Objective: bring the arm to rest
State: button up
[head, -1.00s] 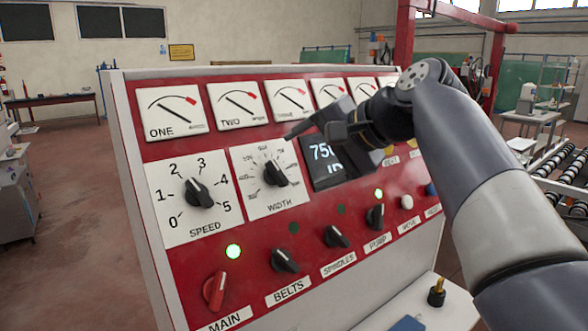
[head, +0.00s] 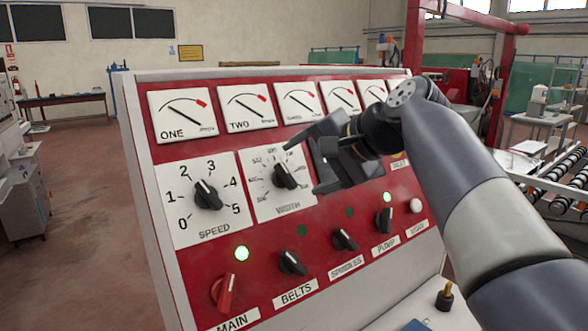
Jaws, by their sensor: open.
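My gripper (head: 306,164) is open and empty in front of the red control panel (head: 145,125), on the end of my bent arm. Its dark fingers point left, toward the WIDTH dial (head: 284,176), and it hides the display and some labels. Whether a fingertip touches the dial or panel cannot be told. The SPEED dial (head: 207,194) stands to the left, its pointer up and to the left.
Lower switches are MAIN (head: 223,293), BELTS (head: 292,263), SPINDLES (head: 345,239) and PUMP (head: 384,220). A green lamp (head: 241,253) is lit above MAIN. A roller conveyor (head: 565,185) is at right. The floor (head: 85,240) left of the panel is clear.

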aim_at(290, 174)
jog(key=x, duration=0.5)
jog(key=shift+w+a+f+p, duration=0.1)
jog(key=shift+w+a+p, duration=0.05)
jog(key=shift+p, duration=0.2)
